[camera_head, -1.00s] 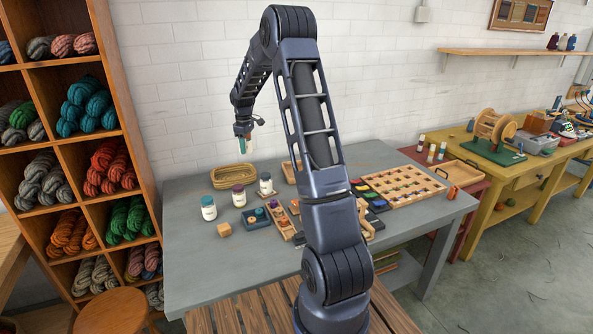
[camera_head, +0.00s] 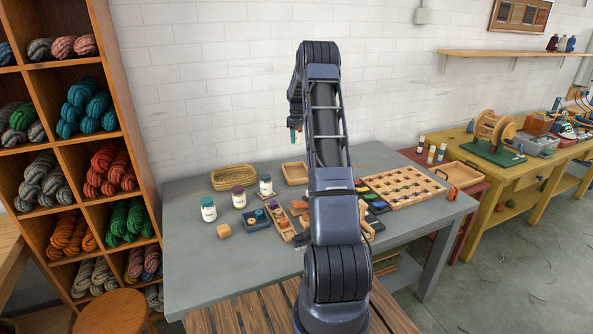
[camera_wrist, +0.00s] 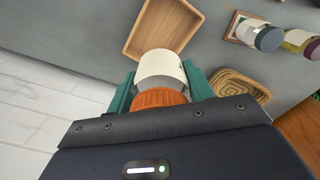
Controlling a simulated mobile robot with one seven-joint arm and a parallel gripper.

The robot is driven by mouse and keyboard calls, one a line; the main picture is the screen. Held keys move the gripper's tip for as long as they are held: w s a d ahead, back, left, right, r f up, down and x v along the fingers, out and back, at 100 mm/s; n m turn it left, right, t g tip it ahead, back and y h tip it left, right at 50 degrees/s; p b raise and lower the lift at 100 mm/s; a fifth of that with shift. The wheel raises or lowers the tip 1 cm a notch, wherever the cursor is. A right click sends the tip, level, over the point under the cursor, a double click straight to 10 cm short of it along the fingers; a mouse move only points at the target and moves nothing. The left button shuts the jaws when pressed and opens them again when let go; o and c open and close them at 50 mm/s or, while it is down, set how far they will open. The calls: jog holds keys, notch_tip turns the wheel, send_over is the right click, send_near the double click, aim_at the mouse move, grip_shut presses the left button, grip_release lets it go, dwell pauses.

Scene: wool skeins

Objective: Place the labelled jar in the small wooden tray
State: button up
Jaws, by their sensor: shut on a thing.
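My gripper (camera_wrist: 160,76) has teal fingers shut on a jar (camera_wrist: 161,68) with a pale body and an orange lid. In the head view my gripper (camera_head: 296,136) is high above the back of the grey table, and my arm hides most of the jar. The small wooden tray (camera_wrist: 160,28) is empty and lies below and beyond the jar in the wrist view. In the head view the tray (camera_head: 294,173) is at the table's back, left of my arm.
A woven basket (camera_head: 234,178) is left of the tray. Jars with grey (camera_head: 265,185), purple (camera_head: 239,197) and teal (camera_head: 209,209) lids stand nearby.

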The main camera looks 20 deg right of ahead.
notch_tip(320, 180, down, 18)
dwell(0.6)
jog(key=o, duration=1.1)
jog(key=shift+f, duration=0.15)
notch_tip(320, 180, up, 12)
jog(key=r, duration=0.1)
jog(key=s+a+r+m+t, duration=0.1)
jog(key=s+a+r, duration=0.35)
jog(key=r, duration=0.35)
jog(key=s+a+r+m, duration=0.1)
jog(key=s+a+r, duration=0.35)
jog(key=r, duration=0.25)
jog(key=s+a+r+m+t, duration=0.1)
jog(key=s+a+r, duration=0.3)
jog(key=s+r, duration=0.3)
jog(key=s+a+r, duration=0.4)
jog(key=s+r, duration=0.1)
jog(key=s, duration=0.3)
jog(key=s+a+m+t, duration=0.1)
jog(key=s+a, duration=0.1)
jog(key=s, duration=0.9)
jog(key=s+a+m, duration=0.1)
jog(key=s+a, duration=0.2)
jog(key=s, duration=0.8)
jog(key=s+a+m+t, duration=0.1)
jog(key=s+a+m, duration=0.1)
jog(key=s, duration=0.9)
jog(key=shift+a+f+t, duration=0.3)
jog(key=shift+a+f, duration=0.1)
jog(key=shift+a, duration=0.2)
